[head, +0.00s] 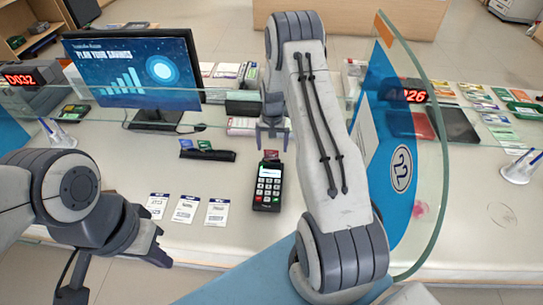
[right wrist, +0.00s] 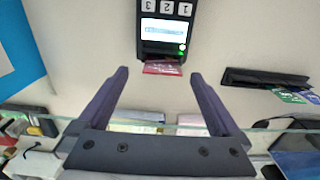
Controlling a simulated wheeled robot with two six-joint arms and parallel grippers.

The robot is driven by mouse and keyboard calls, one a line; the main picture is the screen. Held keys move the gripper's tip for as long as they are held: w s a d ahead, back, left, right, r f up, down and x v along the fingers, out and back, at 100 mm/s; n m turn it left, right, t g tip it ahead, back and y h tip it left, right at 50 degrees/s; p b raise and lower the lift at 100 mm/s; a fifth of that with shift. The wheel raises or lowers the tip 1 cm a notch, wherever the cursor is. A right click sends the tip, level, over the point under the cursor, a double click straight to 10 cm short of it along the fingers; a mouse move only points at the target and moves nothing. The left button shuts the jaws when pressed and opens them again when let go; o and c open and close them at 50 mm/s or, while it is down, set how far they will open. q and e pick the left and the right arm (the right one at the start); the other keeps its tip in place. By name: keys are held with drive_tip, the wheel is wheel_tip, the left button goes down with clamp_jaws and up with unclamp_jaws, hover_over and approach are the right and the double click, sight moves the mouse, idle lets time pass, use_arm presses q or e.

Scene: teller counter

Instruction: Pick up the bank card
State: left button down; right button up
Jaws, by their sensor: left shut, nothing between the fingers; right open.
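A red bank card (right wrist: 162,68) sticks out of the end of a black card terminal (right wrist: 165,30), between and beyond my open fingertips in the right wrist view. In the head view, the red card (head: 271,154) shows at the far end of the terminal (head: 268,187), which lies on the counter. My right gripper (head: 271,142) is open and empty just beyond the card; its fingers also show in the right wrist view (right wrist: 157,75), apart from the card. My left gripper (head: 72,292) is shut and empty at the lower left, away from the card.
A black holder (head: 208,155) with blue and green cards lies left of the terminal. Several leaflets (head: 185,208) lie nearer the front. A monitor (head: 135,72) stands behind left. A glass screen (head: 428,160) stands to the right of my right arm.

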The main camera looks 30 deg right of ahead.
sight(271, 154)
wheel_tip(271, 154, down, 4)
drive_tip(key=shift+w+a+p, duration=0.1)
drive_tip(key=shift+a+p, duration=0.05)
drive_tip(key=shift+p, duration=1.05)
drive_tip(key=shift+f, duration=0.5)
drive_tip(key=c, duration=1.4)
